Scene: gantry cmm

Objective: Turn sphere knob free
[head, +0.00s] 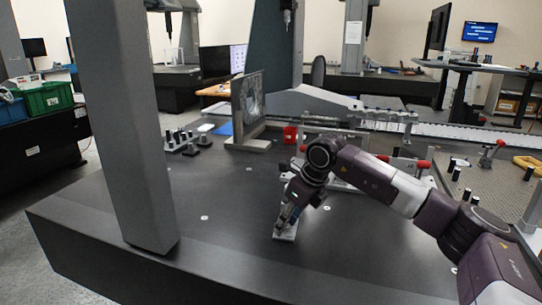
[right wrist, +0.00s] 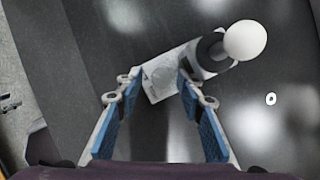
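In the right wrist view, a white sphere knob (right wrist: 245,40) tops a short dark neck (right wrist: 210,48). The neck joins a pale block (right wrist: 168,75) on the dark table. My right gripper (right wrist: 160,75) is open, with its blue-padded fingers spread. The fingertips reach over the near edge of the pale block, with nothing visible held between them. The knob is up and right of the right fingertip, outside the gap. In the head view my right gripper (head: 282,222) points down over the pale block (head: 287,236). I cannot make out the knob there. My left gripper is not in view.
A grey column (head: 125,130) stands at the table's left. Several dark cylinders (head: 187,140) and a framed panel (head: 250,108) stand farther back. Red-handled clamps (head: 423,164) and a perforated plate (head: 490,172) lie to the right. The dark table (head: 235,235) is clear around the block's left side.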

